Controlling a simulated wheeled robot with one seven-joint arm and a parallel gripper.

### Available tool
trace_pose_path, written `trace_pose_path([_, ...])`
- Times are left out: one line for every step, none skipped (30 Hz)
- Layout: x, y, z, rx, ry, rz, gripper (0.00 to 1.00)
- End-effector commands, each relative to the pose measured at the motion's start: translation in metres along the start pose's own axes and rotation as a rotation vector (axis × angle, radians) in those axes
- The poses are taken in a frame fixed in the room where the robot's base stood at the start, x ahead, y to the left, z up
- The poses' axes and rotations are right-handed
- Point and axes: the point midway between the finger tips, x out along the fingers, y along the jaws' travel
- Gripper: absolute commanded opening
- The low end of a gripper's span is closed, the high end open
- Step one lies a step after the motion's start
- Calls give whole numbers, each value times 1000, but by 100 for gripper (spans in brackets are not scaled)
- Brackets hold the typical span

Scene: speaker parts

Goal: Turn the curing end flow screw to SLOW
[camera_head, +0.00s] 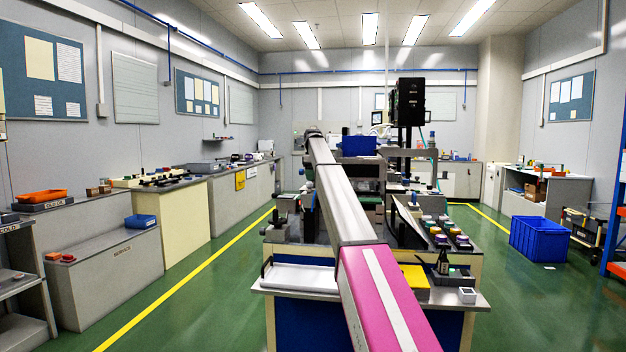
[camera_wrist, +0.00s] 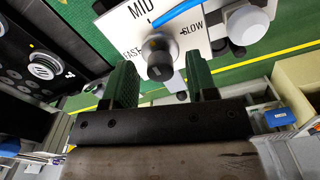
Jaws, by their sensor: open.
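In the wrist view, the flow screw (camera_wrist: 158,54) is a dark round knob on a white plate (camera_wrist: 112,33) lettered FAST, MID and SLOW. FAST is at its left, MID above it and SLOW at its right. A pale mark shows on the knob's lower part, but I cannot tell which setting it points to. My gripper (camera_wrist: 160,65) is open, with one green finger to each side of the knob. Gaps show between the fingers and the knob, and nothing is held. In the head view my arm reaches over the bench, and the screw cannot be made out.
A pale rounded knob (camera_wrist: 247,24) and a blue tube (camera_wrist: 176,13) are close by in the wrist view. A dark panel with buttons (camera_wrist: 45,70) is at the left. In the head view, a blue crate (camera_head: 539,238) stands on the floor right of the bench.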

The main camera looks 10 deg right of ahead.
Motion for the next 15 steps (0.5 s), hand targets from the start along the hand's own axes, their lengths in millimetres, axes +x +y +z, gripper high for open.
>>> trace_pose_path([6,-1,0,0,0,-1,52])
trace_pose_path([8,-1,0,0,0,-1,52])
trace_pose_path([10,0,0,0,0,0,52])
trace_pose_path([11,0,0,0,0,0,52])
trace_pose_path([12,0,0,0,0,0,52])
trace_pose_path([12,0,0,0,0,0,52])
trace_pose_path([12,0,0,0,0,0,52])
trace_pose_path([12,0,0,0,0,0,52])
trace_pose_path([12,0,0,0,0,0,52])
trace_pose_path([12,0,0,0,0,0,52])
trace_pose_path([12,0,0,0,0,0,52])
trace_pose_path([12,0,0,0,0,0,46])
trace_pose_path([12,0,0,0,0,0,36])
trace_pose_path([12,0,0,0,0,0,26])
trace_pose_path([12,0,0,0,0,0,13])
